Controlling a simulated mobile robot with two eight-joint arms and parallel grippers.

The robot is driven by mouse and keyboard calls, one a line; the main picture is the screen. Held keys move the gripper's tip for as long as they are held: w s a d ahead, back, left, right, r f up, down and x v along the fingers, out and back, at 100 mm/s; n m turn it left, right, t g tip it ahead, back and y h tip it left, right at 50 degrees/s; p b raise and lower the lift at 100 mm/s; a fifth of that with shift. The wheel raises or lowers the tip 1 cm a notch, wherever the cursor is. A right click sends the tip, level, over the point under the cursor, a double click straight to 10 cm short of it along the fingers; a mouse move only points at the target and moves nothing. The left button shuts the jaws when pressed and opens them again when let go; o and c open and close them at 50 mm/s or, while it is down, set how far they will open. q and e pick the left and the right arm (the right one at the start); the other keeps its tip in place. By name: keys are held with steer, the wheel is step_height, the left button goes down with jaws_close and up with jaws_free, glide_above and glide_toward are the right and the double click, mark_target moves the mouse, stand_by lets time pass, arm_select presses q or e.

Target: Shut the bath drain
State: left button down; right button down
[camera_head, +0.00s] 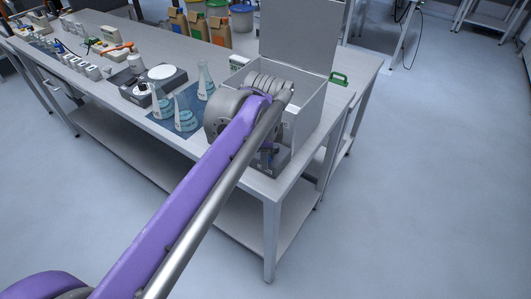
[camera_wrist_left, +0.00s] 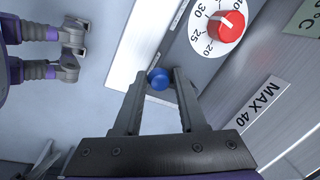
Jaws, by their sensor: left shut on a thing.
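The bath is a white box (camera_head: 312,108) with its lid (camera_head: 300,38) standing open, at the table's near right corner in the head view. In the left wrist view its grey front panel (camera_wrist_left: 205,62) shows close up, with a round blue knob (camera_wrist_left: 160,80), which looks like the drain control, low on the panel. My left gripper (camera_wrist_left: 164,77) is shut on this blue knob, one fingertip on each side.
A red dial (camera_wrist_left: 226,26) with a white scale sits beside the knob, close to my fingers. Flasks (camera_head: 186,112) stand on a blue mat just left of my arm. The floor on the right is clear.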

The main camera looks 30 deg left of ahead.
arm_select(q)
steer(key=shift+w+d, duration=0.1)
steer(key=shift+w, duration=0.05)
steer(key=shift+c, duration=2.3)
jaws_free()
steer(key=shift+r, duration=0.1)
step_height(320, 180, up, 10)
steer(key=s+d+p, duration=0.1)
steer(key=s, duration=0.1)
steer(key=shift+r, duration=0.25)
steer(key=s+d+f+n+t+p, duration=0.1)
steer(key=s+d+f+n+p, duration=0.2)
steer(key=s+f+n, duration=0.3)
steer(key=s+d+f+n+t+h+p, duration=0.1)
steer(key=s+d+f+n+t+p, duration=0.1)
steer(key=s+f+n, duration=0.4)
step_height(320, 180, down, 4)
steer(key=shift+s+d+r+p, duration=0.1)
steer(key=shift+s+d+p, duration=0.45)
steer(key=shift+s+p, duration=0.4)
